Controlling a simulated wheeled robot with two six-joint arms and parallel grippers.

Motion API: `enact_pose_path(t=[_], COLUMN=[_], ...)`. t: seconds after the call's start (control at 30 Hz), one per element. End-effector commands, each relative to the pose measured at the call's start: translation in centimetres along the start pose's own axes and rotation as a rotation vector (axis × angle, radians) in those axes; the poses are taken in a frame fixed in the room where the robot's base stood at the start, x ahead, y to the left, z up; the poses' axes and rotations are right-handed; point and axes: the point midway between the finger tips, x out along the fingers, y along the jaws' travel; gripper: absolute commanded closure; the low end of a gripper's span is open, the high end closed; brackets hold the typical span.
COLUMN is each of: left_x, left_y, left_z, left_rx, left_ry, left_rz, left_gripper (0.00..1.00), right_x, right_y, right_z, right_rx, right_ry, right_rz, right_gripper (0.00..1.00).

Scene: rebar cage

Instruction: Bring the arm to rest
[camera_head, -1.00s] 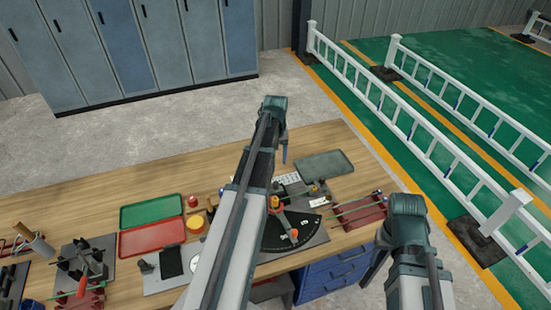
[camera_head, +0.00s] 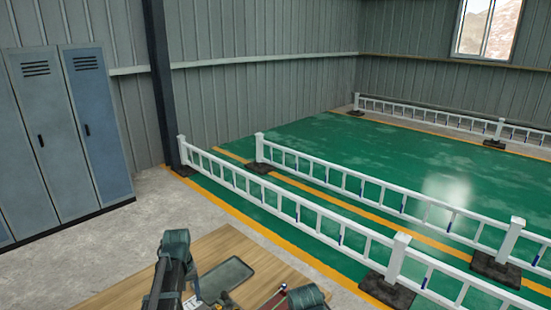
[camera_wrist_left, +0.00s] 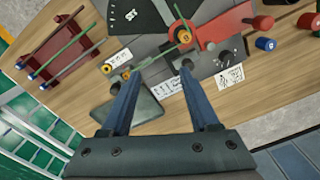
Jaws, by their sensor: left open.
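My left arm stands at the bottom left of the head view, its dark wrist over the wooden bench; my left gripper (camera_head: 194,284) shows only in small part there. In the left wrist view the two blue fingers of my left gripper (camera_wrist_left: 158,72) are spread apart, with nothing held between them. They hang above the bench top.
The bench (camera_head: 140,276) carries a dark tray (camera_head: 228,274). The wrist view shows a red rack (camera_wrist_left: 60,42) with rods, a grey marked plate (camera_wrist_left: 130,18), cards, and red and blue cylinders. White railings (camera_head: 300,210) and lockers (camera_head: 62,130) stand beyond the bench.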

Motion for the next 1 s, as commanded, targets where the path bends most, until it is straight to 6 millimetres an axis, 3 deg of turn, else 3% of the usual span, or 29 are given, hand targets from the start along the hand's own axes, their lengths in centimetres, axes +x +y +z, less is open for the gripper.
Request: enact_pose_path(t=[0.03,0.2,0.4,0.5,0.7,1.0], left_x=[2.2,5.6,8.5,9.3,9.9,9.8], left_y=[2.8,9.6,13.7,14.6,15.2,15.3], left_z=[3.4,12.1,20.7,23.4,25.6,25.6], left_rx=[0.085,0.35,0.605,0.689,0.763,0.766], left_ry=[-0.002,-0.007,-0.008,-0.007,-0.007,-0.007], left_rz=[-0.009,-0.041,-0.074,-0.086,-0.097,-0.097], left_gripper=[0.39,0.39,0.39,0.39,0.39,0.39], right_x=[2.2,5.7,8.7,9.6,10.1,10.0], right_y=[-0.2,-0.5,-0.8,-0.9,-0.9,-0.9], right_z=[-0.1,-0.3,-0.5,-0.6,-0.6,-0.6], right_rx=[-0.001,-0.005,-0.009,-0.01,-0.011,-0.011], right_ry=[0.0,0.0,0.0,0.001,0.001,0.001], right_rz=[0.0,0.001,0.002,0.002,0.003,0.003], right_gripper=[0.36,0.36,0.36,0.36,0.36,0.36])
